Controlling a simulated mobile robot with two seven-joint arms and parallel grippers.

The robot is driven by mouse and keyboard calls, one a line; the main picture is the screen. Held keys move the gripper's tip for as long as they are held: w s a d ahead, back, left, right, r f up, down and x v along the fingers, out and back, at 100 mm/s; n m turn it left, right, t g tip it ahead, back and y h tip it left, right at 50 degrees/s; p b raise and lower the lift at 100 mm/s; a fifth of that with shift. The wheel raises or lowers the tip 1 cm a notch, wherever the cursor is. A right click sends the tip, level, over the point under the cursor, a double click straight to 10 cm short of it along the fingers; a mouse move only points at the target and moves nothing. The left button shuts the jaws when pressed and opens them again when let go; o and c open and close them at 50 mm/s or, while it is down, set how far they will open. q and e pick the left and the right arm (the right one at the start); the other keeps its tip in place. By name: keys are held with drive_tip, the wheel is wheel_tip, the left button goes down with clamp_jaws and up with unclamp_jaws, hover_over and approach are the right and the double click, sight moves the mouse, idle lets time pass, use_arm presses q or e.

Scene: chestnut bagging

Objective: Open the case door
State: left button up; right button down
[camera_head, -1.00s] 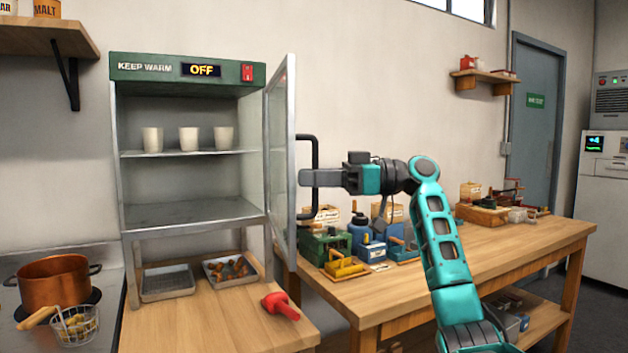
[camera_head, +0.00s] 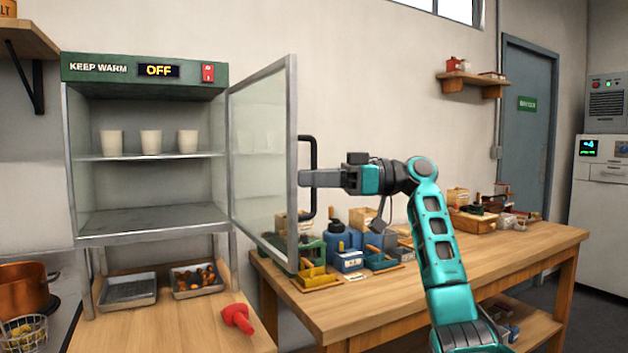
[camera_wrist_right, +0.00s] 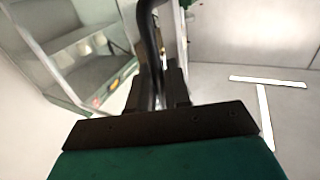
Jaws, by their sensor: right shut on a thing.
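The warming case (camera_head: 145,232) stands at the left with a green top panel reading KEEP WARM and OFF. Its glass door (camera_head: 262,155) is hinged at the case's right side and stands open, swung out to the right. A black bar handle (camera_head: 314,160) is on the door's outer side. My right gripper (camera_head: 306,178) is at the handle, shut on it. In the right wrist view the black handle (camera_wrist_right: 150,50) runs between the fingers. My left gripper is not in view.
White cups (camera_head: 150,141) stand on the case's shelf. Below are two trays, one holding chestnuts (camera_head: 197,280), and a red object (camera_head: 238,317). A wooden workbench (camera_head: 470,270) with boxes and tools lies behind my right arm. A copper pot (camera_head: 22,289) is at far left.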

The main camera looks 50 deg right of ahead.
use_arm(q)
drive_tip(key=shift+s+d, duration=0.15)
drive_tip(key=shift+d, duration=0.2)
use_arm(e)
drive_tip(key=shift+d+f, duration=0.1)
drive_tip(key=shift+d, duration=0.25)
drive_tip(key=shift+s, duration=0.1)
drive_tip(key=c, duration=1.3)
unclamp_jaws()
drive_tip(key=shift+c, duration=0.2)
drive_tip(key=shift+d, duration=0.15)
use_arm(q)
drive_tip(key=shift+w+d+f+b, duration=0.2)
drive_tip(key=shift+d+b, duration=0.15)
drive_tip(key=shift+b, duration=0.4)
use_arm(e)
drive_tip(key=v, duration=1.2)
drive_tip(key=shift+s+d, duration=0.2)
drive_tip(key=shift+s, duration=0.1)
